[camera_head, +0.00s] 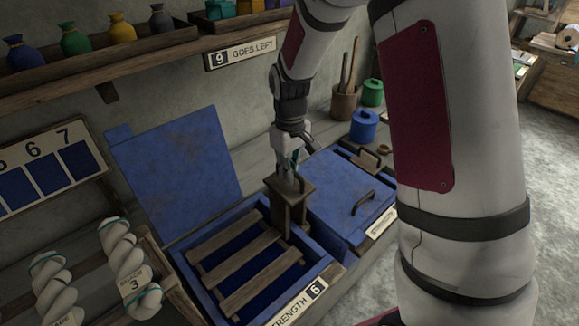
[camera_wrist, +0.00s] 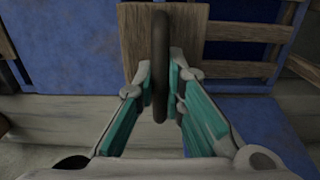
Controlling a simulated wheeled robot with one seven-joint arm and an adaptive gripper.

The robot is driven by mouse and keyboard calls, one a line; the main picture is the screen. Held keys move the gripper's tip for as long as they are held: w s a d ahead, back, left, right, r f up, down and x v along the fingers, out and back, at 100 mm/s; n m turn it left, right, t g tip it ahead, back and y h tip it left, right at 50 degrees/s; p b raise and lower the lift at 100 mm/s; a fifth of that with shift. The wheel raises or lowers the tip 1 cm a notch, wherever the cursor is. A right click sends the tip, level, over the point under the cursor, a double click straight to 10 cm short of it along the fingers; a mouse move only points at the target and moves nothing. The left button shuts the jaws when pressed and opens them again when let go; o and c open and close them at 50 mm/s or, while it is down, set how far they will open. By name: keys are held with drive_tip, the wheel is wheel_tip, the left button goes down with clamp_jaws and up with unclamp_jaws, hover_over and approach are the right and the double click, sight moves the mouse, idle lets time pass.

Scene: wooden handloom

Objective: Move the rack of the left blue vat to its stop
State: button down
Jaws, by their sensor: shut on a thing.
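The left blue vat (camera_head: 321,258) stands with its blue lid (camera_head: 180,165) raised at the back. Its wooden slatted rack (camera_head: 235,257) lies across the opening, over dark blue contents. A wooden post with a flat top (camera_head: 291,188) rises at the rack's right side and carries a dark handle. My gripper (camera_head: 291,174) is at this handle from above. In the wrist view my gripper's teal-padded fingers (camera_wrist: 163,88) are shut on the upright dark handle (camera_wrist: 160,60), with the wooden top (camera_wrist: 192,40) behind it. The fingers partly hide the post.
A second blue vat (camera_head: 345,190) with a closed, handled lid adjoins on the right. Blue and green canisters (camera_head: 363,126) and a pot of sticks (camera_head: 345,100) stand behind it. Yarn skeins (camera_head: 128,265) hang at the lower left. A shelf with small bags (camera_head: 75,40) is above.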

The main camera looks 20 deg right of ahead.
drive_tip(key=shift+f+b, duration=4)
drive_tip(key=shift+f, duration=4.55)
drive_tip(key=shift+c, duration=2)
unclamp_jaws()
drive_tip(key=shift+r, duration=0.15)
drive_tip(key=shift+r+p, duration=2.2)
drive_tip(key=shift+r, duration=1.25)
